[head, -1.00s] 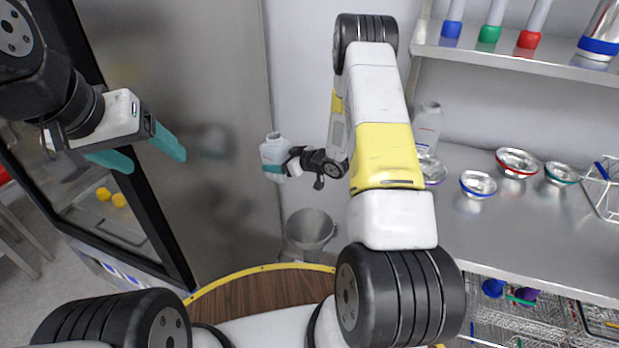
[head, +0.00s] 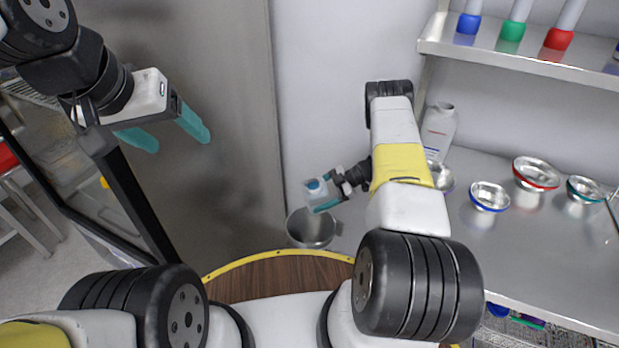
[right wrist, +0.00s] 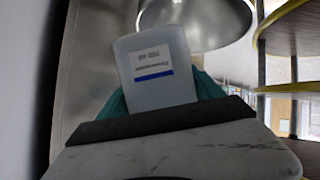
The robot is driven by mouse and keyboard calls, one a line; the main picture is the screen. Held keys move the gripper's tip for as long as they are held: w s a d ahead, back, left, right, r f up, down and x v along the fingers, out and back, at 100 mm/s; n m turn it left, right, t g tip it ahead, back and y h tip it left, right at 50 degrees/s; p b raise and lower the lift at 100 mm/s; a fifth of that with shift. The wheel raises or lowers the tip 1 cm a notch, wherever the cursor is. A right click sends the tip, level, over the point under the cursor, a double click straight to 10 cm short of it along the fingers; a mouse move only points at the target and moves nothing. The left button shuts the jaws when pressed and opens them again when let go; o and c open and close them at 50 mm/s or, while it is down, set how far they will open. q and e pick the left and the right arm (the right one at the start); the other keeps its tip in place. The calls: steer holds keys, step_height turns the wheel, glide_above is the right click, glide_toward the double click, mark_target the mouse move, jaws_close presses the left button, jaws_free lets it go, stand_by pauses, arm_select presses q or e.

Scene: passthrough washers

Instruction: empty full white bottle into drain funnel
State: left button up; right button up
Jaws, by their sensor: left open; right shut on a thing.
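My right gripper (head: 328,203) is shut on a white bottle (head: 317,188) and holds it above the metal drain funnel (head: 312,232). In the right wrist view the bottle (right wrist: 158,78) sits between the teal fingers, its blue-striped label upside down, with the funnel (right wrist: 195,22) beyond it. The bottle is tilted in the head view, with a bluish patch on its upper side. I cannot tell whether liquid is flowing out. My left gripper (head: 165,132) is open and empty at the upper left, in front of the grey metal panel.
Another white bottle (head: 438,130) stands on the metal counter (head: 520,245) at right, near several bowls with coloured rims. A shelf (head: 515,55) with colour-based tubes is above. A dark-framed door (head: 140,200) stands at left.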

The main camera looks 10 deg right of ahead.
steer(key=shift+w+d+r+n+t+h, duration=0.2)
steer(key=shift+w+d+n+t+h, duration=0.2)
steer(key=shift+w+t+h, duration=0.15)
steer(key=shift+w+d+r+n+t+h, duration=0.2)
steer(key=shift+w+d+n+t+h, duration=0.05)
steer(key=shift+w+n+t+h, duration=0.25)
steer(key=shift+w+d+f+n+t+h, duration=0.3)
steer(key=shift+n+t+h, duration=0.25)
steer(key=shift+t, duration=0.3)
steer(key=shift+w+d+f+n+t+h, duration=0.15)
steer(key=shift+w+f+n+t+h, duration=0.25)
steer(key=shift+n+t+h, duration=0.45)
steer(key=f+t, duration=0.1)
steer(key=n+t+h, duration=0.1)
steer(key=t, duration=0.1)
steer(key=shift+s+f+n+t, duration=0.25)
steer(key=shift+f+n, duration=0.05)
steer(key=shift+f, duration=0.1)
steer(key=shift+s+a+r+n+t+h, duration=0.15)
steer(key=shift+r+n+t+h, duration=0.15)
steer(key=shift+r+t, duration=0.2)
steer(key=shift+s+a+r+n+t+h, duration=0.2)
steer(key=shift+r+n+t, duration=0.15)
steer(key=shift+r+t, duration=0.15)
steer(key=shift+s+a+r+n+t+h, duration=0.15)
steer(key=shift+r+n+t+h, duration=0.1)
steer(key=shift+r+n+t, duration=0.25)
steer(key=shift+r, duration=0.1)
